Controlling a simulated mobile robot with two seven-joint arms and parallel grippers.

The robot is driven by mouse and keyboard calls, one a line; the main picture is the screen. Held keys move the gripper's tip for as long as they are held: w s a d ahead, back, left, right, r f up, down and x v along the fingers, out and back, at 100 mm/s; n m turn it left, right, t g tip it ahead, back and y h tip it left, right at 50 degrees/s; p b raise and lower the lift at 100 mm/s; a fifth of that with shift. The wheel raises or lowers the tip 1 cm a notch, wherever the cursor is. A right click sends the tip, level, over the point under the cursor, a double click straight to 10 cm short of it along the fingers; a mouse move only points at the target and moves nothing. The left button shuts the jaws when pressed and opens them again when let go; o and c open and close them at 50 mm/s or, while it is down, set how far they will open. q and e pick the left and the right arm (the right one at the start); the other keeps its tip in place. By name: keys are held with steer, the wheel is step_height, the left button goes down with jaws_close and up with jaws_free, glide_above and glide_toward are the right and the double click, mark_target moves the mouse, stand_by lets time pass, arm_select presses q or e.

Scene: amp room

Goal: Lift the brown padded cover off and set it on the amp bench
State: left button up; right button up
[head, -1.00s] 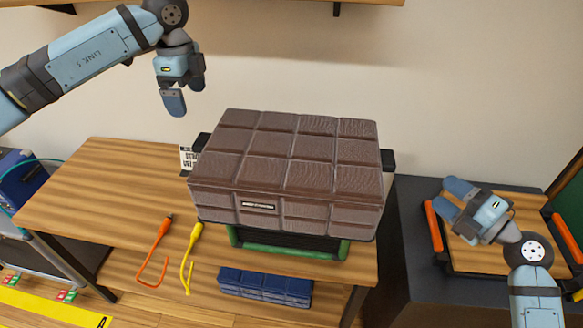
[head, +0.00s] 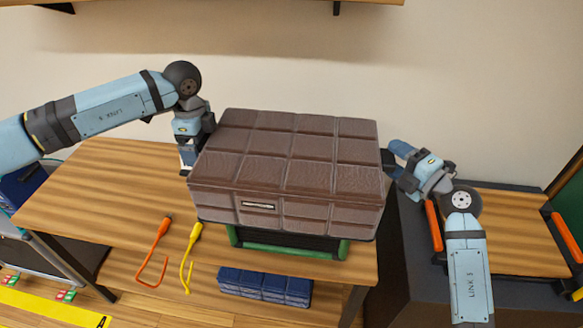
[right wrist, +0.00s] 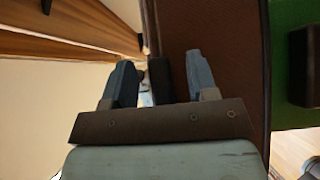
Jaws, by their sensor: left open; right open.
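The brown padded cover (head: 290,165) sits level over a green-framed unit (head: 290,246) on the wooden bench (head: 90,185). My left gripper (head: 187,160) is open at the cover's left side; the left handle is hidden behind it. My right gripper (head: 396,160) is open at the cover's right side. In the right wrist view, the right gripper's fingers (right wrist: 160,82) stand on either side of a black handle (right wrist: 160,80), with the brown cover (right wrist: 225,60) beside it.
Orange (head: 155,250) and yellow (head: 190,255) cables lie at the bench's front. A dark blue padded item (head: 265,286) is below. A dark cabinet at right bears a wooden board (head: 510,235) with orange-and-black handles. A shelf (head: 240,12) hangs above.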

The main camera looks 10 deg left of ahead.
arm_select(q)
steer(key=c, duration=0.9)
arm_select(e)
steer(key=c, duration=0.9)
arm_select(q)
steer(key=c, duration=0.7)
arm_select(e)
jaws_close()
arm_select(q)
steer(key=shift+r, duration=0.1)
steer(key=shift+r, duration=0.1)
arm_select(e)
steer(key=shift+r, duration=0.15)
